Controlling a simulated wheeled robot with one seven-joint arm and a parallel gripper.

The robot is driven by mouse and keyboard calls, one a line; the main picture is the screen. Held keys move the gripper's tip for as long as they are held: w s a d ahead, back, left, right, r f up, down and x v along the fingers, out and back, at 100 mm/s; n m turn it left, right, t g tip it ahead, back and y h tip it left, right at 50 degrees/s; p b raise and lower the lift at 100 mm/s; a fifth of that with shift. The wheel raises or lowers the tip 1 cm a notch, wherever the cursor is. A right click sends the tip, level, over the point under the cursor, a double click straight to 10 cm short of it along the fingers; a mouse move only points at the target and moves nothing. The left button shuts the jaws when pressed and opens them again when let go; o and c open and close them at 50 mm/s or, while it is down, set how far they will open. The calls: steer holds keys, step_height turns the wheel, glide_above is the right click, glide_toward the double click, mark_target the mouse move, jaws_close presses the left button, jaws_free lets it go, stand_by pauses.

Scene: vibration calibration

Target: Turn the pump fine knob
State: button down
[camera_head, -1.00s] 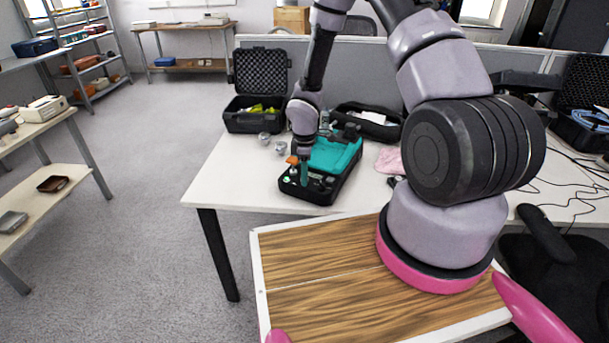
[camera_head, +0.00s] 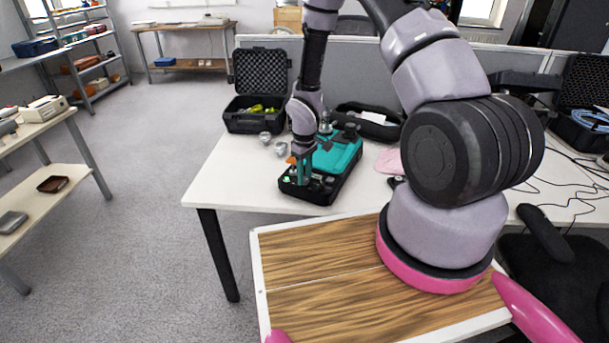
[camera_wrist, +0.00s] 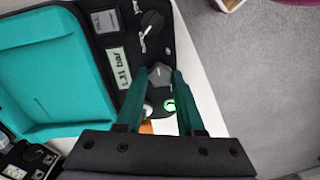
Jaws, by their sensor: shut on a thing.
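The pump unit is a black case with a teal panel (camera_head: 338,152), near the front left of the white table; the panel also shows in the wrist view (camera_wrist: 45,75). My gripper (camera_head: 303,183) points down at the case's near left end. In the wrist view its teal fingers (camera_wrist: 160,74) are shut on a dark grey faceted knob (camera_wrist: 161,77). Beside it are a display reading about 1.31 bar (camera_wrist: 118,67) and a black knob with a light lever (camera_wrist: 151,27). A green-lit round button (camera_wrist: 169,105) shows between the fingers. An orange part (camera_wrist: 146,127) is mostly hidden.
An open black foam-lined case (camera_head: 257,115) stands behind the pump, with small metal parts (camera_head: 272,142) in front of it. The floor left of the table is clear.

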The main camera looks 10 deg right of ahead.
stand_by(0.4)
steer(key=c, duration=0.8)
jaws_free()
step_height(320, 180, up, 11)
steer(key=shift+f, duration=0.1)
